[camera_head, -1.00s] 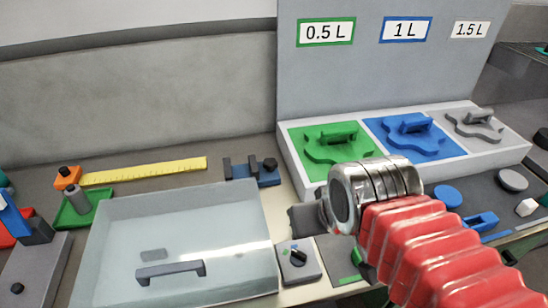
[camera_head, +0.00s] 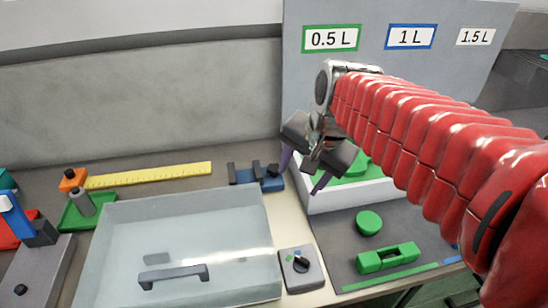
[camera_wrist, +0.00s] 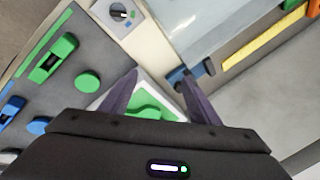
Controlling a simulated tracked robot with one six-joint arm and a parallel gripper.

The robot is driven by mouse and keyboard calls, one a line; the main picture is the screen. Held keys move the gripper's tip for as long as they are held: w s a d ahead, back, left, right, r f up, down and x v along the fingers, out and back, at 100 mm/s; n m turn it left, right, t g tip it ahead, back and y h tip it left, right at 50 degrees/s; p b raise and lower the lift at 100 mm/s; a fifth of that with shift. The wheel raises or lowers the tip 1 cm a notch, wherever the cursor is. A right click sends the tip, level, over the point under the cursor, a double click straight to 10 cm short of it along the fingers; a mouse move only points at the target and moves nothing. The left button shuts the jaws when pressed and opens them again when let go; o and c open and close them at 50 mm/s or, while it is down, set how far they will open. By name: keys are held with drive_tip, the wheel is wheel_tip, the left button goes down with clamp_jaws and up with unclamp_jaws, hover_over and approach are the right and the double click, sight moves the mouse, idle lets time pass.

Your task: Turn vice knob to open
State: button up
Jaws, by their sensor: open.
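The vice (camera_head: 262,182) is small and blue, with dark upright jaws. It sits on the bench behind the clear box. Its dark round knob (camera_head: 272,170) is at its right end. My gripper (camera_head: 303,172) is open, pointing down with two purple fingers apart and empty. In the head view it is just right of the vice and appears above the bench. In the wrist view my gripper (camera_wrist: 160,78) has the vice (camera_wrist: 203,69) just beyond its right fingertip. That finger partly hides the vice, and the knob is hard to make out there.
A transparent box (camera_head: 180,245) with a grey handle stands in front of the vice. A yellow ruler (camera_head: 150,175) lies to the left. A dial box (camera_head: 301,268) is at front. The white tray (camera_head: 350,195) with a green piece is to the right, below my gripper.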

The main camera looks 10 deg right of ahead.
drive_tip(key=w+d+f+m+g+y, duration=0.1)
drive_tip(key=w+d+m, duration=0.1)
drive_tip(key=w+m, duration=0.8)
drive_tip(key=m+y, duration=0.2)
drive_tip(key=m, duration=0.4)
approach(275, 167)
wheel_tip(275, 167, up, 5)
drive_tip(key=d, duration=0.2)
drive_tip(key=shift+s+a+r+g, duration=0.25)
drive_tip(key=shift+s+g, duration=0.15)
drive_tip(key=x, duration=1.3)
drive_tip(key=shift+w+f, duration=0.15)
drive_tip(key=shift+f, duration=0.25)
drive_tip(key=shift+c, duration=0.5)
drive_tip(key=c, duration=1)
